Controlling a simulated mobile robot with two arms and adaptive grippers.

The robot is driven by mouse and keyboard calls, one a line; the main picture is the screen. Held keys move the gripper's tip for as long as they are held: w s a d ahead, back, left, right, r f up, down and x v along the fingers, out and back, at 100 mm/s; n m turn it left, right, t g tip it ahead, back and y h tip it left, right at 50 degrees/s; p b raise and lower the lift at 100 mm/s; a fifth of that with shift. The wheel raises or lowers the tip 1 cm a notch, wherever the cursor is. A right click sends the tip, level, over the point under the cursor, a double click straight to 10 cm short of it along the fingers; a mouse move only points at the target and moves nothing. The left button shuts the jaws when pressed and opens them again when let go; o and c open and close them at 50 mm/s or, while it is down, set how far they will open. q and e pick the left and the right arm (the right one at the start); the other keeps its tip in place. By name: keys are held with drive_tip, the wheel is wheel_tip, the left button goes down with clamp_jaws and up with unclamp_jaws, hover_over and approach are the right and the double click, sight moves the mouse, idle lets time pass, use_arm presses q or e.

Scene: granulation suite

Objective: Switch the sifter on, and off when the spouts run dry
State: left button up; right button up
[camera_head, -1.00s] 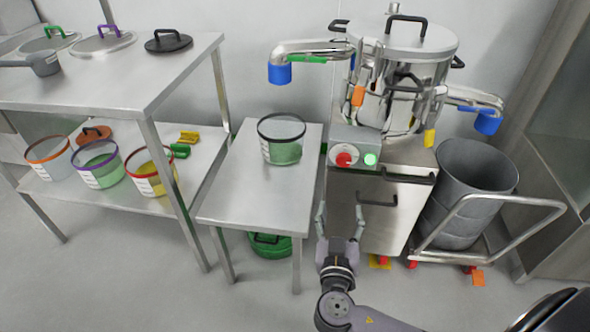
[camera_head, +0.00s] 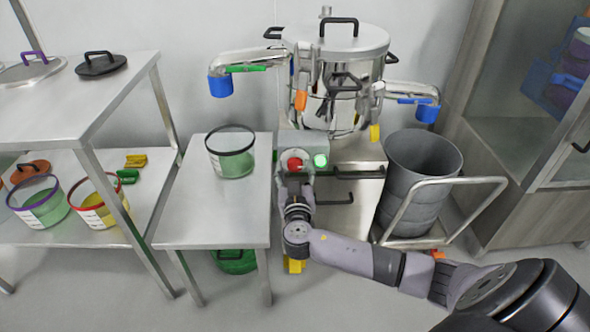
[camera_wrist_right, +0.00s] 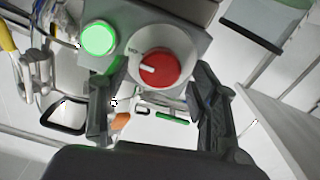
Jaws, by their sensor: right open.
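The sifter (camera_head: 335,75) is a steel drum with a lid and black handles, standing on a steel cabinet. Its control box (camera_head: 316,146) carries a red rotary knob (camera_head: 295,164) with a white mark and a lit green lamp (camera_head: 321,160). The right wrist view also shows the red knob (camera_wrist_right: 160,69) and the glowing lamp (camera_wrist_right: 98,38). My right gripper (camera_wrist_right: 158,100) is open, its fingers on either side below the knob. The left spout (camera_head: 240,66) and right spout (camera_head: 408,94) have blue ends; whether anything flows cannot be told. My left gripper is not in view.
A grey bin (camera_head: 420,180) on a trolley stands below the right spout. A shelved table (camera_head: 110,95) is at left, a glass-door cabinet (camera_head: 500,80) at right.

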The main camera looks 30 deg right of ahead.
drive_tip(key=shift+w+d, duration=0.2)
drive_tip(key=shift+w, duration=0.1)
drive_tip(key=shift+c, duration=0.2)
drive_tip(key=c, duration=1.1)
